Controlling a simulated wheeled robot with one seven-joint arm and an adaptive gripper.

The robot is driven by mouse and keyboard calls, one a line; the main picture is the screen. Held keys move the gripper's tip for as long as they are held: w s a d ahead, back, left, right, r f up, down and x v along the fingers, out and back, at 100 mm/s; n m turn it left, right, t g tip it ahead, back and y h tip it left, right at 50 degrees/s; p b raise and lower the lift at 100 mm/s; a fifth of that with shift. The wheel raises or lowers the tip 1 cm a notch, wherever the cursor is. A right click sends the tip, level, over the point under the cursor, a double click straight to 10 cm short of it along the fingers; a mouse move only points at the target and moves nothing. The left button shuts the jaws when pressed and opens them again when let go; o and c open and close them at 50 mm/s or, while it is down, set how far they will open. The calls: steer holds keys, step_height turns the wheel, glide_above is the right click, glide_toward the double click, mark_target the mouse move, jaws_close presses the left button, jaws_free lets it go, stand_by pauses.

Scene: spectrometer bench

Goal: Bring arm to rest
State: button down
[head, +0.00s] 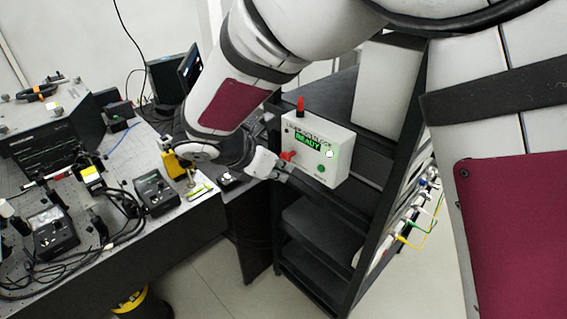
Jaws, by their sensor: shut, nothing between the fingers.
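My arm reaches down from the top of the head view, and its wrist hangs between the bench and the dark shelf rack. My gripper (282,170) points right, its fingers shut and empty. It is small in the picture and lies close to the lower left of a white box (317,150) with a lit green READY display. I cannot tell whether it touches the box. A red part (288,156) shows just above the fingertips.
The optical bench (185,222) at left carries meters, cables and a yellow part (172,165). The dark shelf rack (318,255) stands right of it, with coloured leads (412,225) on its side. A monitor (190,68) is behind my arm. Bare floor (205,285) lies at the bottom.

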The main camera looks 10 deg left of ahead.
steer(key=s+d+r+m+g, duration=0.1)
steer(key=s+d+r+m, duration=0.1)
steer(key=d+r+m, duration=0.3)
steer(key=s+d+r+m+g+y, duration=0.1)
steer(key=s+d+r+m, duration=0.15)
steer(key=d, duration=0.45)
steer(key=s+d+r+m+g, duration=0.1)
steer(key=s+d+r+m, duration=0.2)
steer(key=d+m, duration=0.25)
steer(key=s+d+r+m+y, duration=0.1)
steer(key=s+d+m+y, duration=0.1)
steer(key=s+d+m, duration=0.2)
steer(key=s+d+r+m+t+y, duration=0.1)
steer(key=s+d+m, duration=0.3)
steer(key=s+m, duration=0.7)
steer(key=shift+r+t+y, duration=0.3)
steer(key=shift+r+y, duration=0.45)
steer(key=shift+y, duration=0.05)
steer(key=shift+d, duration=0.1)
